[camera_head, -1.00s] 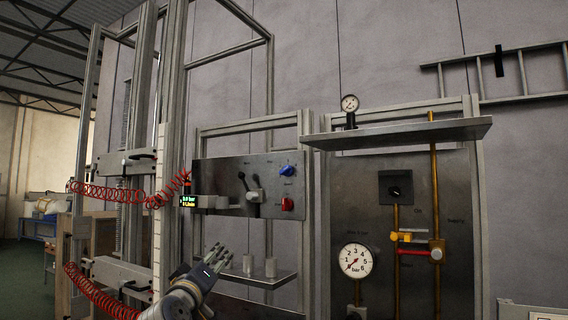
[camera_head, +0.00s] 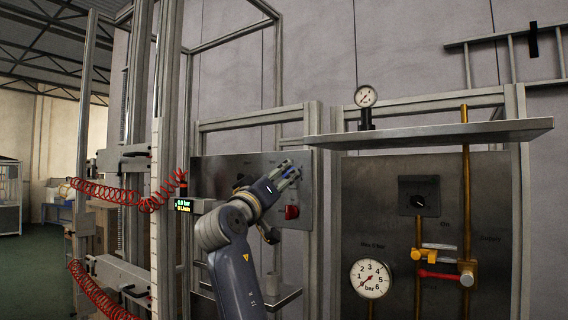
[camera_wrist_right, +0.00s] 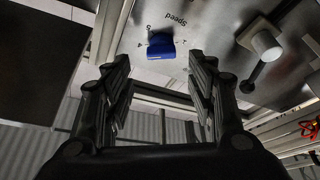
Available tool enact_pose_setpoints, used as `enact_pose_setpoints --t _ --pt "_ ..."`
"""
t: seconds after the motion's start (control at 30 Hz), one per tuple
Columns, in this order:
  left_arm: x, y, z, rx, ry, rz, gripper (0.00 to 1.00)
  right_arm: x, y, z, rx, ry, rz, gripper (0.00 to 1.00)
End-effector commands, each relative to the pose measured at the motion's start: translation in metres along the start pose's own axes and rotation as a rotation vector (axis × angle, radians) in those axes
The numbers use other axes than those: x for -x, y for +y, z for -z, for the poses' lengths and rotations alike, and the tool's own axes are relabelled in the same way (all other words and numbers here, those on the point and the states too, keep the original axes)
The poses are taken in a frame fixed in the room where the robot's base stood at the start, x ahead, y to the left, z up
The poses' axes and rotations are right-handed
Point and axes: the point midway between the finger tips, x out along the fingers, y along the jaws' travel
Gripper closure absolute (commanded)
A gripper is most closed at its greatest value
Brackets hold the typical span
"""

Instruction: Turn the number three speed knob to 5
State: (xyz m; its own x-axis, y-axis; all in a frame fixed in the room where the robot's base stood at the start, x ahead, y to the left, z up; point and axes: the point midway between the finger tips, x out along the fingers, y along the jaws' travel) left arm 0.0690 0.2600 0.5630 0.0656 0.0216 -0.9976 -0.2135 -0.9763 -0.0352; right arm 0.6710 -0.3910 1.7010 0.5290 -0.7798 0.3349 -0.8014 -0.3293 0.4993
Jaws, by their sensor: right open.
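The blue knob (camera_wrist_right: 160,45) sits on the metal panel under the printed word "Speed", with the digits 5, 4 and 2 around it. In the wrist view it lies just beyond and between the fingertips of my right gripper (camera_wrist_right: 160,62). The fingers are open, one on each side, and I see no contact. In the head view my right gripper (camera_head: 289,172) is in front of the panel (camera_head: 215,175) and covers most of the blue knob. I cannot read a number three on it. My left gripper is out of view.
A red knob (camera_head: 292,212) sits below the gripper. In the wrist view a lever with a pale round knob (camera_wrist_right: 265,43) is to the right. A shelf (camera_head: 430,133), pressure gauge (camera_head: 370,278) and pipes stand to the right. Red coiled hoses (camera_head: 105,192) hang at the left.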

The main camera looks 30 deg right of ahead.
Motion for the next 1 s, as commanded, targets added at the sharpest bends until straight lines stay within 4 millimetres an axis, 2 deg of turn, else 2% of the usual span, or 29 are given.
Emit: enact_pose_setpoints --t 0.03,0.2,0.3,0.43,0.67,0.87,1.0 --pt "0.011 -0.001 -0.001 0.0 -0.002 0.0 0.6 -0.011 0.003 0.003 0.005 -0.003 -0.001 0.48" --pt "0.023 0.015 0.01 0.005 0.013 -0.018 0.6 -0.032 0.001 0.002 0.002 -0.001 0.0 0.48" --pt "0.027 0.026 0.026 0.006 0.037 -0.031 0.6 -0.038 0.0 0.001 0.003 -0.001 0.0 0.48" --pt "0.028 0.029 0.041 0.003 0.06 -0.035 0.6 -0.042 0.0 0.0 0.0 0.0 0.0 0.48" --pt "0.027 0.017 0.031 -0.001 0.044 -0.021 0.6 -0.042 -0.001 -0.001 0.0 0.0 0.0 0.48" --pt "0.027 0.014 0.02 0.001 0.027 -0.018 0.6 -0.042 -0.001 -0.001 0.0 0.0 0.001 0.91" --pt "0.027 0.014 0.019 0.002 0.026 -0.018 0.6 -0.042 -0.001 -0.001 0.0 0.0 0.001 0.92"
